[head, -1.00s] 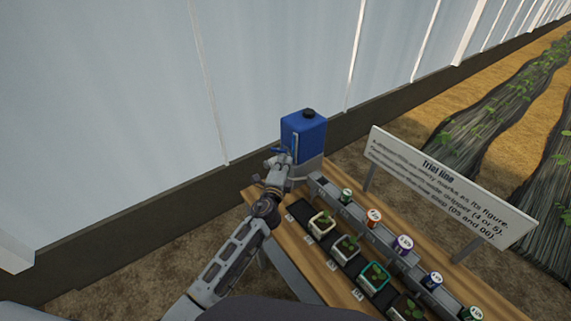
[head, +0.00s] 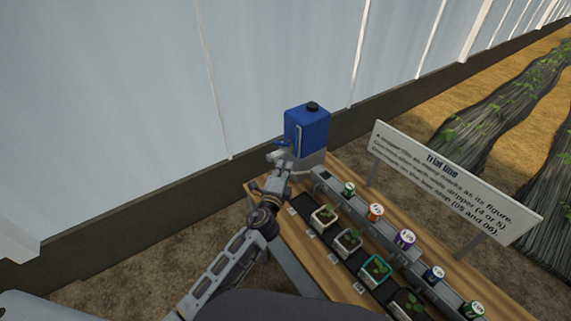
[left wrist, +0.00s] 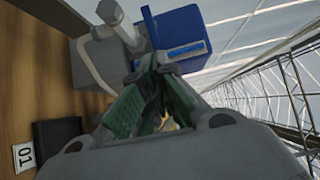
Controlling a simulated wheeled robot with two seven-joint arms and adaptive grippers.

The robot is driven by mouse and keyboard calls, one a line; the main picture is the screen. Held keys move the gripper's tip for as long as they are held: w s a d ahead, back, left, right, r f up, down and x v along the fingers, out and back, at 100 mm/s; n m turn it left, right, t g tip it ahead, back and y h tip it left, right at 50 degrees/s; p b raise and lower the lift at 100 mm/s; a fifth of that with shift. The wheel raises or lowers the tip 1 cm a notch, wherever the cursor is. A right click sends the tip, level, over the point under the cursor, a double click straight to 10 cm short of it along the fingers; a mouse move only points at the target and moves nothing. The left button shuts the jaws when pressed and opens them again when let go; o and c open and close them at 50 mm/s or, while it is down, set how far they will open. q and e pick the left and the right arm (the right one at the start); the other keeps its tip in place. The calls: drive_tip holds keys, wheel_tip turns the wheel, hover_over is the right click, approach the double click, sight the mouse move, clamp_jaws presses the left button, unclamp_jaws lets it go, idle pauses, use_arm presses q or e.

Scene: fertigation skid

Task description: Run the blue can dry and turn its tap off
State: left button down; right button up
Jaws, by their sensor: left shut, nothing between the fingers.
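The blue can (head: 308,128) stands upright with a dark cap on a grey stand (head: 308,163) at the bench's far left end. A pale strip runs up its side; its liquid level is too small to read. My left gripper (head: 282,153) is at the can's lower left side, by a small blue part that looks like the tap's lever (head: 283,143). In the left wrist view, the green-padded fingers (left wrist: 158,66) are shut with nothing between them, close below the can (left wrist: 180,30). Grey fittings (left wrist: 120,25) stand beside it. Whether the fingers touch the tap, and the tap's setting, I cannot tell.
A wooden bench (head: 262,197) carries a row of potted seedlings (head: 347,240) and a grey rail (head: 335,187) with several coloured, labelled drippers (head: 375,212). A white sign (head: 450,180) stands behind them. A pale wall (head: 110,90) is behind the can.

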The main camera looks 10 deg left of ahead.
use_arm(q)
drive_tip(key=shift+s+b, duration=0.35)
drive_tip(key=shift+s, duration=1.95)
